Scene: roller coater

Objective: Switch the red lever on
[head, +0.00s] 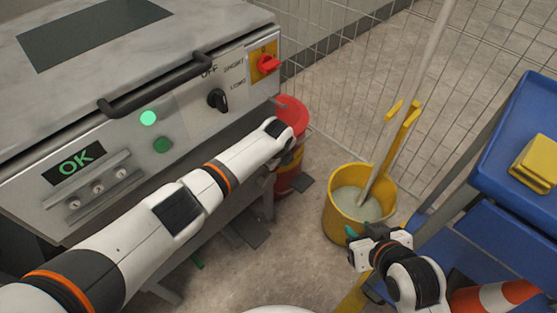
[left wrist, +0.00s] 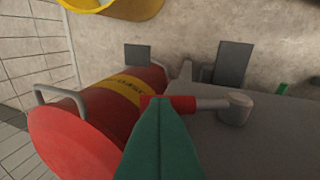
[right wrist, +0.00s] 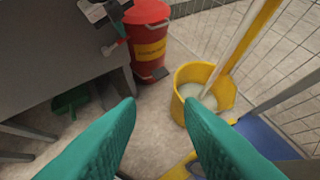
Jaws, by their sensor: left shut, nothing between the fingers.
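The red lever (left wrist: 181,103) shows in the left wrist view, with a red grip and a grey shaft running right to a round grey pivot on a grey panel. My left gripper (left wrist: 158,108) is shut and empty. Its green fingertips overlap the end of the red grip in the picture; I cannot tell whether they touch. In the head view my left arm reaches past the machine's right front corner, and its fingers and the lever are hidden. My right gripper (right wrist: 160,105) is open and empty; in the head view it is beside the yellow bucket (head: 332,215).
The machine (head: 225,118) carries a red knob (head: 267,64) on a yellow plate, a black dial and a bar handle. A red bin (head: 293,108) stands behind my left gripper. A blue cart (head: 500,130) and wire fence bound the right and back.

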